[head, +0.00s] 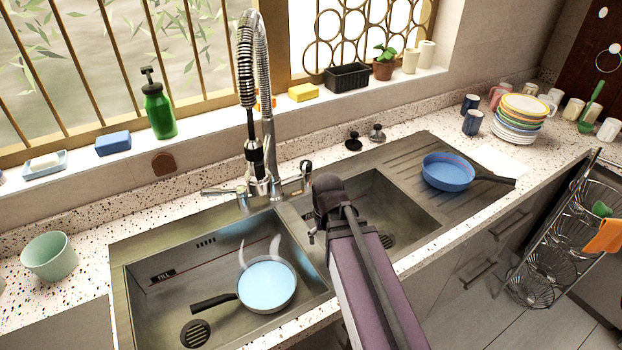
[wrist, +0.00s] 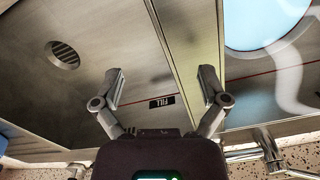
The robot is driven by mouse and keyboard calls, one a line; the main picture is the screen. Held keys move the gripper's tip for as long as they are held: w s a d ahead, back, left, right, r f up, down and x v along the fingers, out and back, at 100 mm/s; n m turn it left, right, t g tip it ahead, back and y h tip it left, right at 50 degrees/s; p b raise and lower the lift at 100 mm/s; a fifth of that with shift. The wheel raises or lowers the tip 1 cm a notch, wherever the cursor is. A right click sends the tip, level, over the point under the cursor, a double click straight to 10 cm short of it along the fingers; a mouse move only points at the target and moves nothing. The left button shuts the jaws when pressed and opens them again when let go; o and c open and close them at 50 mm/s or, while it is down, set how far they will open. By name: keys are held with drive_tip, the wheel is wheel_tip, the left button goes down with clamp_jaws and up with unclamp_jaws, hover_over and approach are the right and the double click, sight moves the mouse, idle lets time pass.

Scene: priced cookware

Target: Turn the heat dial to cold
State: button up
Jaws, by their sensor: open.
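No part is clearly marked as the heat dial. The tall spring faucet (head: 262,120) stands behind the sink, with a lever handle (head: 222,191) at its left and a metal fitting (head: 304,168) at its right. A black knob (head: 353,141) and a steel knob (head: 376,133) stand on the counter behind the right basin. Their settings are too small to read. My gripper (wrist: 161,72) is open and empty above the sink divider; in the head view my arm mostly hides it. Metal faucet parts (wrist: 268,150) show at the lower right of the wrist view.
A pan (head: 267,284) with light-blue liquid and steam-like wisps sits in the left basin (head: 160,300). A blue pan (head: 447,171) lies on the drainboard. The right basin looks empty.

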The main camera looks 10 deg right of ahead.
sight(306, 163)
drive_tip(key=w+r+n+p, duration=0.1)
drive_tip(key=w+r+p, duration=0.8)
drive_tip(key=w, duration=0.4)
drive_tip(key=w+r+n+p, duration=0.2)
drive_tip(key=w+r+p, duration=0.7)
drive_tip(key=w, duration=0.5)
drive_tip(key=shift+w+r, duration=0.25)
drive_tip(key=shift+r, duration=0.35)
drive_tip(key=shift+f, duration=0.15)
wheel_tip(306, 163, down, 14)
drive_tip(key=b, duration=1.3)
drive_tip(key=shift+r, duration=0.25)
drive_tip(key=c, duration=1.1)
